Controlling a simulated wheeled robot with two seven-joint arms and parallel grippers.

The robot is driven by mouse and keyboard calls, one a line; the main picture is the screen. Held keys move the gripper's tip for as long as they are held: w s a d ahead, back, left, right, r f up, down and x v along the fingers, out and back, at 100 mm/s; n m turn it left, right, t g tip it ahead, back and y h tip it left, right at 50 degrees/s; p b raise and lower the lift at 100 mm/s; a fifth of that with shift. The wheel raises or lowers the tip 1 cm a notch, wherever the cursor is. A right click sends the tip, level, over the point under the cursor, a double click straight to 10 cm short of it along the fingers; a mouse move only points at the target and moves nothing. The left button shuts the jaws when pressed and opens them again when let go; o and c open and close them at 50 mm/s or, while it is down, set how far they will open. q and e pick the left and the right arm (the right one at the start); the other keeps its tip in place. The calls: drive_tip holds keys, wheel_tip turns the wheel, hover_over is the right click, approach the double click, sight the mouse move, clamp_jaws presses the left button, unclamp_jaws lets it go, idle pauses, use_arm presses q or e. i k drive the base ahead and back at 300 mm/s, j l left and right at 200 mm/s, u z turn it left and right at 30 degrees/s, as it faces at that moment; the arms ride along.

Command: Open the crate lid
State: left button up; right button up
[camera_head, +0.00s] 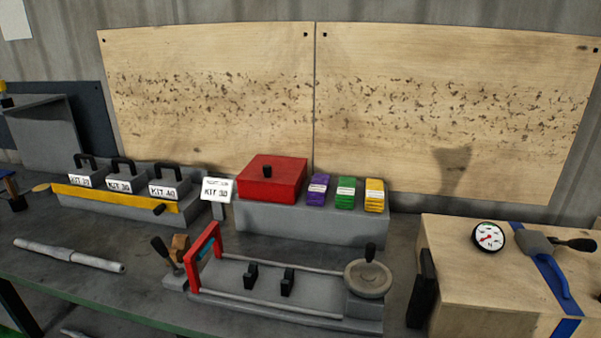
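The wooden crate (446,295) stands at the right end of the bench, and its right part is cut off by the picture edge. Its flat top, the lid (455,245), appears shut. A blue strap (547,268) runs over the top and down the front. A grey buckle (536,243) with a black-knobbed lever (577,244) sits on the strap. A round dial gauge (489,237) rests on the top, left of the buckle. A black handle-like part (422,288) is at the crate's left side. Neither of my grippers is in view.
Left of the crate stands a grinder-like fixture (280,303) with a red frame (205,257) and handwheel (368,279). Behind are a red box (272,182), coloured blocks (345,193) and kit holders (120,181). A metal shaft (69,255) lies on the left bench.

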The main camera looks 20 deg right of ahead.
sight(510, 267)
drive_tip(key=z, duration=1.9)
drive_tip(key=i+l+u, duration=0.15)
drive_tip(key=l, duration=0.15)
drive_tip(key=i+l+u, duration=0.1)
drive_tip(key=l, duration=0.2)
drive_tip(key=i+l+u, duration=0.15)
drive_tip(key=l, duration=0.2)
